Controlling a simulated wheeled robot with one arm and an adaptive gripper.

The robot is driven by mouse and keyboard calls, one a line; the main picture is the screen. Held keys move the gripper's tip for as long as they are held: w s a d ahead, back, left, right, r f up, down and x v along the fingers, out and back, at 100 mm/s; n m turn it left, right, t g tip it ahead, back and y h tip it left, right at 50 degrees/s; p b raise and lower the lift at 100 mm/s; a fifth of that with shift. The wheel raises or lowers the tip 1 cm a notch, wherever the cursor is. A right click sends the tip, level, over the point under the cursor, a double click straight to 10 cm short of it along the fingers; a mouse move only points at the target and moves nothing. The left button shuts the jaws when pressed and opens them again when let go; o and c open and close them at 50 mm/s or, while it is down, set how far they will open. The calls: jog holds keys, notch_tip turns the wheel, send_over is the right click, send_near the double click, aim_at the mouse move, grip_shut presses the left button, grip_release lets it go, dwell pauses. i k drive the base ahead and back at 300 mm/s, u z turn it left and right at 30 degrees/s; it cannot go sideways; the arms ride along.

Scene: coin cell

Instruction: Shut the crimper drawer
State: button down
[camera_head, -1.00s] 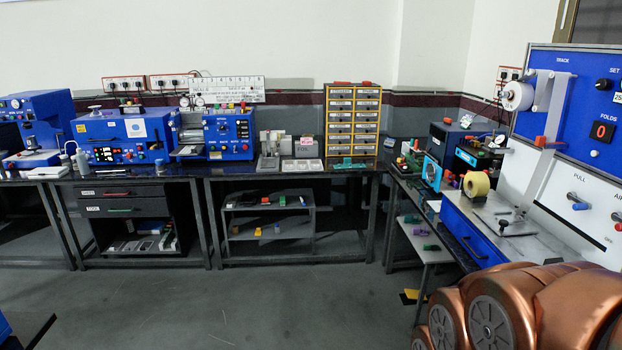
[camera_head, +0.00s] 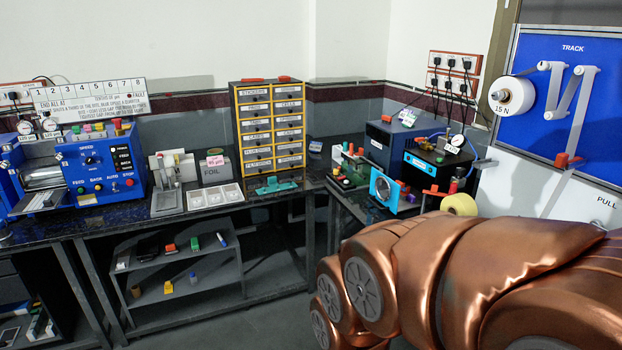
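I cannot make out a crimper drawer for certain. A yellow-framed cabinet of small labelled drawers (camera_head: 270,125) stands on the corner of the bench, and its drawers look closed; I cannot read a crimper label on it. My copper arm is folded across the lower right and covers the front of the right bench. My gripper is not in view.
A blue roller machine (camera_head: 100,165) and foil box (camera_head: 215,168) stand on the left bench (camera_head: 120,225). An open shelf (camera_head: 185,285) sits below it. A cyan-framed device (camera_head: 383,190) and tape roll (camera_head: 459,204) are on the right. Some floor (camera_head: 275,325) is clear.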

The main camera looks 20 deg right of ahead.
aim_at(391, 197)
jog(key=z, duration=0.05)
jog(key=i, duration=1.9)
jog(key=z, duration=0.1)
